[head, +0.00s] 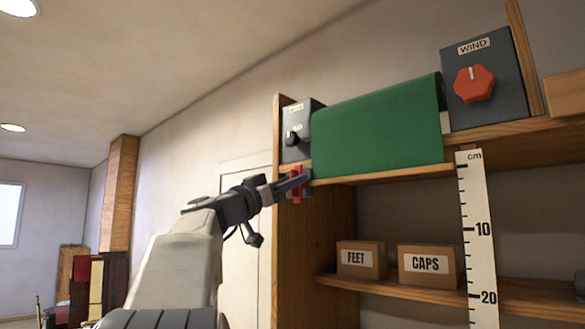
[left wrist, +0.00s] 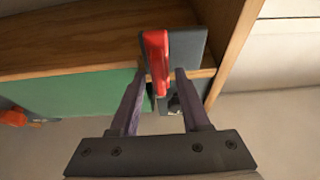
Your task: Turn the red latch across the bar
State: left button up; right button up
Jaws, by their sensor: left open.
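The red latch (head: 296,185) is on the left side of the wooden shelf unit, just under the upper shelf, and stands upright in the head view. In the left wrist view the red latch (left wrist: 157,58) is a long handle on a dark grey plate (left wrist: 190,48). My left gripper (head: 300,179) is at the latch, its fingers partly covering it. In the left wrist view my left gripper (left wrist: 159,73) is open, with one finger on each side of the latch's lower end. I cannot tell whether either finger touches it. I cannot make out a separate bar. My right gripper is out of view.
Above the latch stand a small grey box with a black knob (head: 292,138) and a green cover (head: 380,128). A grey WIND box (head: 490,85) has a red knob. Cartons marked FEET (head: 360,260) and CAPS (head: 428,264) sit on the lower shelf, beside a ruler (head: 479,240).

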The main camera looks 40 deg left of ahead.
pick_arm(q)
jog(key=shift+w+r, duration=0.15)
jog(key=shift+w, duration=0.35)
grip_shut()
